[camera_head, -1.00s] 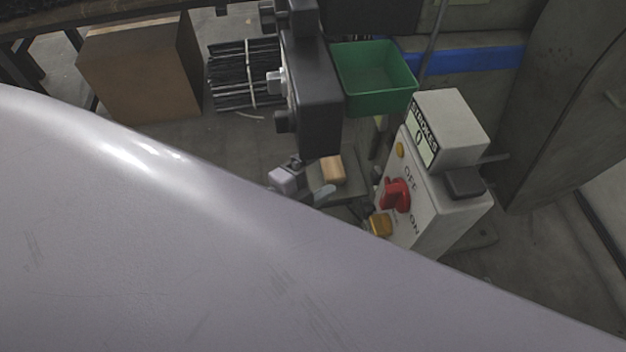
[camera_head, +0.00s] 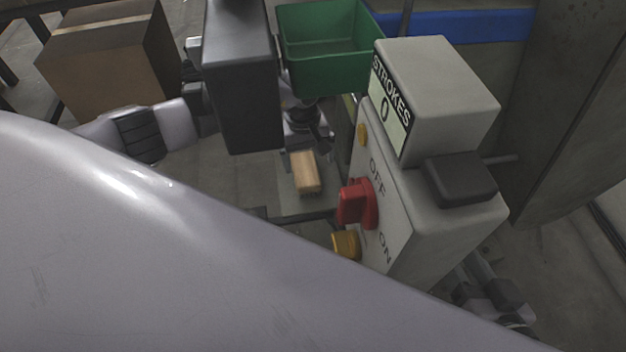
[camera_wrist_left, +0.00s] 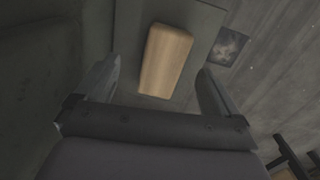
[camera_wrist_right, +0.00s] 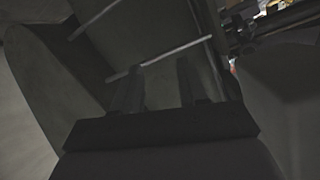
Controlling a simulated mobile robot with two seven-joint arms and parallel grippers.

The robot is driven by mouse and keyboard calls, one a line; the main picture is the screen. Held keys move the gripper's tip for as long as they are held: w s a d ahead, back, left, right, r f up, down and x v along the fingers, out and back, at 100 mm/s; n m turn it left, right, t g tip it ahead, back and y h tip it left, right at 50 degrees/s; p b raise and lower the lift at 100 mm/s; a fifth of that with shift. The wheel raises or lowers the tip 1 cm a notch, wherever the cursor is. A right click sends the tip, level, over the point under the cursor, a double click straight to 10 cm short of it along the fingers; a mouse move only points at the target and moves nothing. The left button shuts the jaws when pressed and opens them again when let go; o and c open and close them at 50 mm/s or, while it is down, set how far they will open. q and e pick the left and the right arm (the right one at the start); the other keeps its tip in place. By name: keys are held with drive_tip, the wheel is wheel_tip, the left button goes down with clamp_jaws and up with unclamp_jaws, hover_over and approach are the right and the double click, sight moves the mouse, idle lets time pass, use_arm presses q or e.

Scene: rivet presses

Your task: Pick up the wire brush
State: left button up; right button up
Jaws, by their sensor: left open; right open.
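The wire brush appears as a light wooden block (camera_head: 305,172) lying on a grey plate at the foot of the press; bristles do not show. In the left wrist view the wooden block (camera_wrist_left: 165,60) lies ahead, between the lines of the two fingers. My left gripper (camera_head: 308,130) is open and empty, just behind the block in the head view and partly hidden by the press. My right gripper (camera_wrist_right: 160,78) is open and empty, near a grey panel with thin rods. In the head view part of it shows low right, beyond the control box.
The control box (camera_head: 430,110) with a red switch (camera_head: 357,201) and yellow buttons stands right of the block. A dark press head (camera_head: 240,80) is at left. A green bin (camera_head: 330,55) and a cardboard box (camera_head: 105,60) stand behind. A pale curved surface covers the lower left.

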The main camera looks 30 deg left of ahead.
sight(307, 174)
use_arm(q)
drive_tip(key=shift+w+a+f+m+y, duration=0.1)
drive_tip(key=shift+w+m+y, duration=0.15)
drive_tip(key=shift+m+y, duration=0.05)
drive_tip(key=shift+f+b, duration=0.25)
drive_tip(key=shift+b, duration=0.05)
drive_tip(key=f, duration=0.2)
drive_tip(key=f+b, duration=0.2)
drive_tip(key=f, duration=0.1)
drive_tip(key=shift+s+f, duration=0.3)
drive_tip(key=shift+s, duration=0.1)
drive_tip(key=shift+f+b, duration=0.4)
drive_tip(key=shift+f, duration=0.05)
use_arm(e)
drive_tip(key=shift+s+d+r+n+t+h, duration=0.1)
drive_tip(key=shift+s+d+n+t+h, duration=0.05)
drive_tip(key=shift+d+t, duration=0.3)
drive_tip(key=shift+s+d+r+n+t+h, duration=0.15)
drive_tip(key=shift+d+t, duration=0.1)
drive_tip(key=shift+d, duration=0.3)
use_arm(q)
drive_tip(key=shift+r, duration=0.1)
drive_tip(key=c, duration=1.1)
